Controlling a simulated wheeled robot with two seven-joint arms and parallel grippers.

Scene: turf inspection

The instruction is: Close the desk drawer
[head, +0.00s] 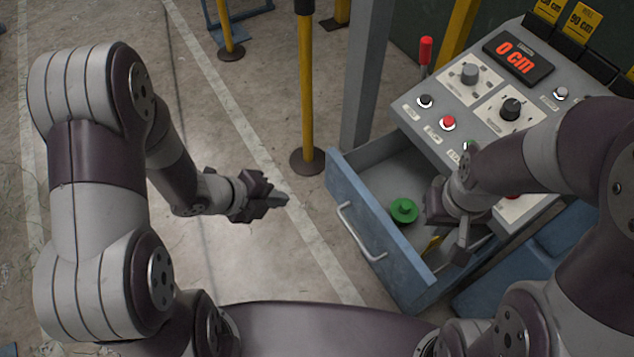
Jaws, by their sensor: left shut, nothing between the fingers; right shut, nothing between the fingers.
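The desk drawer (352,213) is pulled open below the control desk, with a blue front and a pale bar handle (361,232). A round green object (404,210) lies inside it, and part of a yellow item (433,245) shows near its right end. My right gripper (448,232) is shut and empty, over the right part of the drawer; I cannot tell whether it touches the drawer. It hides part of the drawer's inside. My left gripper (277,200) is shut and empty, out over the floor to the left of the drawer front, apart from it.
The control desk (478,112) carries knobs, buttons, a red-handled lever (426,54) and a display reading "0 cm". A yellow post (306,90) stands on a round base left of the drawer. The floor (250,255) in front of the drawer is clear.

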